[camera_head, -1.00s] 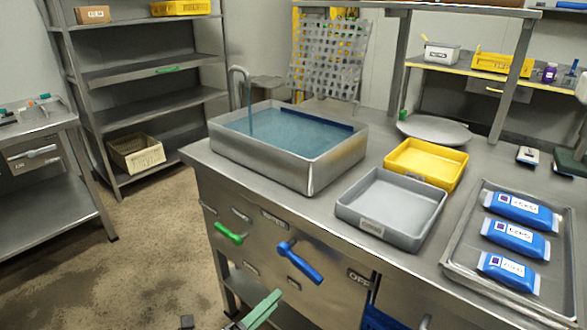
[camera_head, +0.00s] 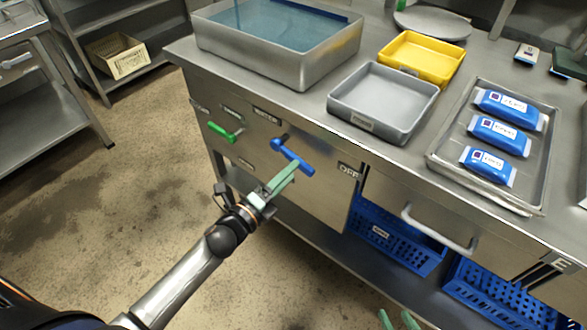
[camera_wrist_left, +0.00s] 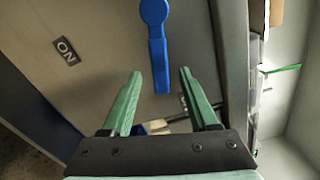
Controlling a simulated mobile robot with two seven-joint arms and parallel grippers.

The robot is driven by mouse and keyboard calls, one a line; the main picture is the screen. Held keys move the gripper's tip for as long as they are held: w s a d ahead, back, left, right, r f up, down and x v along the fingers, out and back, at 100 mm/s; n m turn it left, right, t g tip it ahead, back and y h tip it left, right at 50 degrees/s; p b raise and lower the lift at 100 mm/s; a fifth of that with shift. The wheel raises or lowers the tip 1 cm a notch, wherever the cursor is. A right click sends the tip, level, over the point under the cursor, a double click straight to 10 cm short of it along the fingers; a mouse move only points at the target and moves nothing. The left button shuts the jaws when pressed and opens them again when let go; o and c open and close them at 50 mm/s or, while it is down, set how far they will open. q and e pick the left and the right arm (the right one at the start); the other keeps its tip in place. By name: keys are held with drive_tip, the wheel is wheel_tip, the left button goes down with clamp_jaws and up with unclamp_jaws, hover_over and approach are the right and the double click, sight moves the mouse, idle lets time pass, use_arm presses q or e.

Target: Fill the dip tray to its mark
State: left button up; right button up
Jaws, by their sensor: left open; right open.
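The dip tray (camera_head: 315,66) is a deep steel basin on the bench, holding blue water (camera_head: 270,28). A thin stream (camera_head: 237,14) falls into it. A dark blue strip (camera_head: 320,15) runs along its inner far wall. A blue lever (camera_head: 294,157) on the front panel slants down to the right. My left gripper (camera_head: 281,179) is open at this lever. In the left wrist view the lever's free end (camera_wrist_left: 160,80) shows between the fingertips (camera_wrist_left: 160,74); contact cannot be told. My right gripper (camera_head: 400,318) is open at the bottom edge, clear of everything.
A green lever (camera_head: 222,131) sits left of the blue one. An OFF label (camera_head: 348,170) is at its right; an ON label (camera_wrist_left: 66,50) shows in the wrist view. A drawer handle (camera_head: 438,232) sticks out at right. Grey (camera_head: 376,128) and yellow (camera_head: 398,70) trays stand on top.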

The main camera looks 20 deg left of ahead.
use_arm(q)
drive_tip(key=shift+x, duration=1.25)
drive_tip(key=shift+c, duration=0.2)
clamp_jaws()
idle(0.3)
